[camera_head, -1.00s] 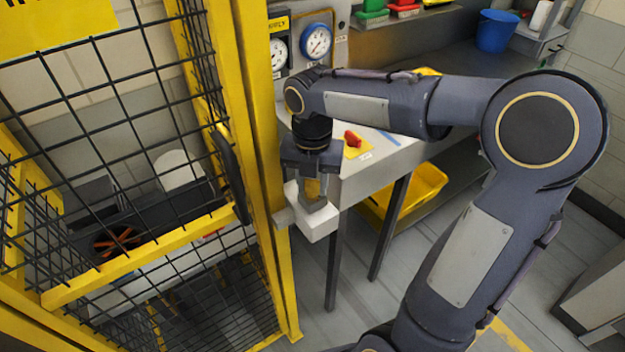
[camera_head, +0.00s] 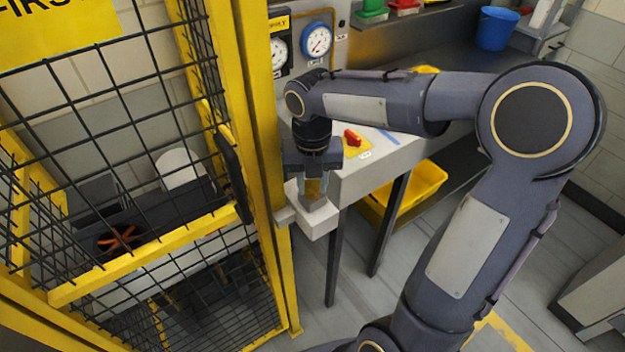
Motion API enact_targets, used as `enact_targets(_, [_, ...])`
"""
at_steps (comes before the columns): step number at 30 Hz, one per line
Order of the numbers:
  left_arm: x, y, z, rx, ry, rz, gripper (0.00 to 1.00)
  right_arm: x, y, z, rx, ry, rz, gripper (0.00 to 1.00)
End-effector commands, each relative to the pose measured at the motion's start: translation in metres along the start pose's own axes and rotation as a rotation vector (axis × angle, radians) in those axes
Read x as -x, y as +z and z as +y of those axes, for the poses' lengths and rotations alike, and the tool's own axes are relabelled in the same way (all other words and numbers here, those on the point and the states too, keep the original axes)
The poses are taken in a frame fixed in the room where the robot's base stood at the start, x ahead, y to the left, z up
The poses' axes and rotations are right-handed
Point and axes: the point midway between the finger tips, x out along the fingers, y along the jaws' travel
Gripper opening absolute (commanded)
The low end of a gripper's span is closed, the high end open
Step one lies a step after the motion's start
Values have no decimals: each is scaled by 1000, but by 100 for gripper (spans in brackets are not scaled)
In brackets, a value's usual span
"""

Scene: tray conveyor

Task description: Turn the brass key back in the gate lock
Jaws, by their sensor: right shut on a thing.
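The brass key (camera_head: 314,187) stands in the gate lock (camera_head: 318,222), a pale box fixed to the side of the yellow gate post (camera_head: 262,150). My right gripper (camera_head: 314,194) points down from above and is shut on the key. The fingers hide part of the key, and its lower end is out of sight at the lock. The mesh gate (camera_head: 150,255) with its dark handle (camera_head: 231,170) is left of the post. My left gripper is not in view.
A grey bench with a red switch on a yellow plate (camera_head: 353,138) is right behind the lock. Gauges (camera_head: 317,39) are on the wall panel. A yellow crate (camera_head: 425,183) is under the bench. The floor right of the lock is partly clear. A blue bucket (camera_head: 497,29) stands at the back.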

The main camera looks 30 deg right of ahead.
Motion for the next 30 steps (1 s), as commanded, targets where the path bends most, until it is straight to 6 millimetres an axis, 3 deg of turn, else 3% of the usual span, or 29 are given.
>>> enact_targets(18, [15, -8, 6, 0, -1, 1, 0, 0, -2, -1, 233, -5, 8, 0])
enact_targets(30, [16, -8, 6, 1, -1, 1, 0, -2, -1, -4, 259, -9, 8, 0])
